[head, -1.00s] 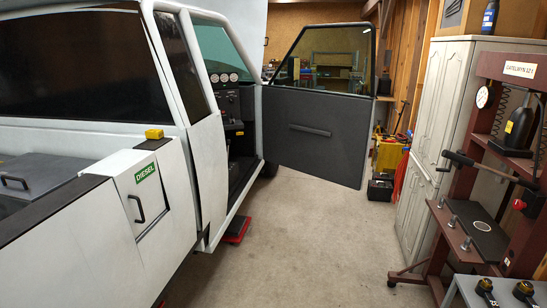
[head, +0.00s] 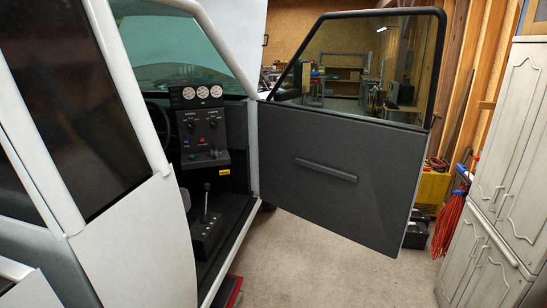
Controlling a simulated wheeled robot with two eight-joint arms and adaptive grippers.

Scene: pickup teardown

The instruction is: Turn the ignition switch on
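The ignition switch is not clearly told apart. A dark control panel (head: 201,133) with knobs, coloured buttons and a small green light stands inside the truck cab, in the head view left of centre. Three round white gauges (head: 203,92) sit in a row above it. The steering wheel (head: 158,125) is partly hidden behind the door pillar. A gear lever (head: 206,200) rises from a black box on the cab floor. Neither of my grippers is in view.
The cab door (head: 340,175) stands wide open to the right of the doorway. Concrete floor (head: 315,270) is clear in front of it. A pale cabinet (head: 495,170) stands at the right, with red cable (head: 447,225) beside it. A red step (head: 228,292) lies below the sill.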

